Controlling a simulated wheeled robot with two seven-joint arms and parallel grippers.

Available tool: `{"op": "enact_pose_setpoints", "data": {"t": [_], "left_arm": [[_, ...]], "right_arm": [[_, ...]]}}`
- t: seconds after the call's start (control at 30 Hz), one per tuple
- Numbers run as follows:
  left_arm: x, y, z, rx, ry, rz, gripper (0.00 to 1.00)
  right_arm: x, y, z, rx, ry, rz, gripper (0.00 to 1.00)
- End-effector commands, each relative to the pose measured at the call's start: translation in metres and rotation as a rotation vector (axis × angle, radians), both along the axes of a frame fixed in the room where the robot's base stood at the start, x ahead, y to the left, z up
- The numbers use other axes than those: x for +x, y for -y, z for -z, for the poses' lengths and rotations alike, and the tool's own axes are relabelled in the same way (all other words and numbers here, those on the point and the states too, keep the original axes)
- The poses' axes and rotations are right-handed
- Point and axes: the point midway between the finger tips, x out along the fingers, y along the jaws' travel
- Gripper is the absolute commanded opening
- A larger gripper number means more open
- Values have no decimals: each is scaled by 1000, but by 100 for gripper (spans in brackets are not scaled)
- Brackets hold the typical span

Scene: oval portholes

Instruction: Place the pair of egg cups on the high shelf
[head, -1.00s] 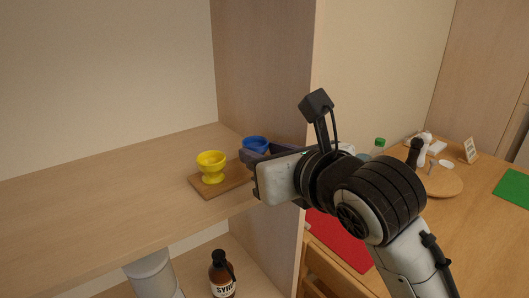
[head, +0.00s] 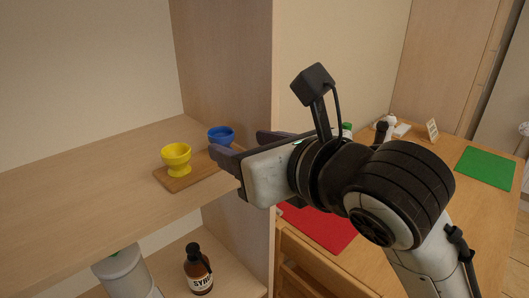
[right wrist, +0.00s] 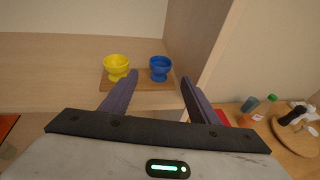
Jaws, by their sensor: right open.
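A yellow egg cup (head: 177,159) and a blue egg cup (head: 221,136) stand upright on a small wooden board (head: 178,184) on the shelf (head: 95,184). The right wrist view shows the yellow cup (right wrist: 117,67) on the left and the blue cup (right wrist: 160,68) on the right, apart from each other. My right gripper (head: 242,146) is open and empty, its fingers pointing at the board. In the right wrist view the fingertips (right wrist: 159,78) lie in front of the cups, with the blue cup between them in the picture. My left gripper is not in view.
An upright wooden side panel (head: 232,75) stands right of the cups, close to my right gripper. A syrup bottle (head: 197,270) stands on the shelf below. A table at the right holds a red mat (head: 322,229) and a green mat (head: 485,168). The shelf left of the board is clear.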

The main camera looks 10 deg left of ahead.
Motion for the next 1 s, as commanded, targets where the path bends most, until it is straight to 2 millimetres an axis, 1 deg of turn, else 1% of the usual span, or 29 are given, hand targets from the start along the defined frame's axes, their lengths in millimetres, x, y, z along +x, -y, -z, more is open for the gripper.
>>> {"op": "enact_pose_setpoints", "data": {"t": [0.03,0.13,0.33,0.5,0.67,0.73,0.77,0.87,0.97,1.0], "left_arm": [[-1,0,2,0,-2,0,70],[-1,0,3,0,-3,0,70],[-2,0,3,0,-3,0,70],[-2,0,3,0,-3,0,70],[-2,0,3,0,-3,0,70],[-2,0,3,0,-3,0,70],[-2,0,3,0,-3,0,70],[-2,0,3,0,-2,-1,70],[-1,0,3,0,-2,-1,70],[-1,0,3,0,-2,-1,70]], "right_arm": [[-9,8,-3,-3,6,0,55],[-23,21,-10,-1,5,0,55],[-42,37,-17,0,2,1,55],[-47,41,-19,0,0,1,55],[-47,41,-19,0,-1,0,55],[-45,42,-16,19,-22,8,55],[-43,42,-12,41,-45,18,55],[-29,45,9,197,-195,81,55],[-6,53,51,465,-450,213,55],[3,59,72,589,-561,278,55]]}}
